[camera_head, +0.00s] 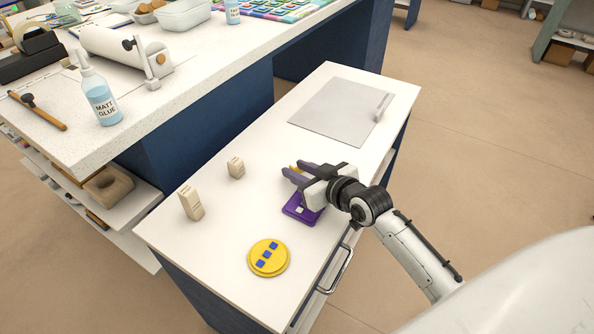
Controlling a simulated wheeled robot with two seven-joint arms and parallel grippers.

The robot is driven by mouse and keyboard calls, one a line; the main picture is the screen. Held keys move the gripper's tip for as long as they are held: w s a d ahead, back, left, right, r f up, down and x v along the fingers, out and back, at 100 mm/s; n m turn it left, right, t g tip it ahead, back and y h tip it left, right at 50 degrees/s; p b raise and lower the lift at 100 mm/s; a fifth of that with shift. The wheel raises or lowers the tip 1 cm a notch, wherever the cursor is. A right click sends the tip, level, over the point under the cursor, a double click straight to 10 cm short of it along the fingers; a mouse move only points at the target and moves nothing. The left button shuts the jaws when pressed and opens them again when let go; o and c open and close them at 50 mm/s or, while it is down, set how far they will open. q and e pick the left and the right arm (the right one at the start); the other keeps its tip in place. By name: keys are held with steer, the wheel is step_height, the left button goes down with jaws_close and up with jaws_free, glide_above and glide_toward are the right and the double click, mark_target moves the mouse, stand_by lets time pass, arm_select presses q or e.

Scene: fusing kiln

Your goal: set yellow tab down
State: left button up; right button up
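My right gripper (293,173) is above the white cabinet top, its fingers pointing left. A small bit of yellow, the yellow tab (294,168), shows between the fingertips. The fingers appear shut on it and hide most of it. Just below and in front of the gripper lies a purple square plate (294,213) with a small white square on it. A round yellow disc (281,266) with three blue squares lies nearer the front edge. My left gripper is not in view.
A grey mat (335,112) lies at the back of the cabinet top (220,220). A glue bottle (101,98) stands on the higher bench at left. Bare surface lies between the blocks and the disc.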

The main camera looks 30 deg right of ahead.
steer(key=shift+w+f, duration=0.2)
steer(key=shift+w, duration=0.45)
jaws_close()
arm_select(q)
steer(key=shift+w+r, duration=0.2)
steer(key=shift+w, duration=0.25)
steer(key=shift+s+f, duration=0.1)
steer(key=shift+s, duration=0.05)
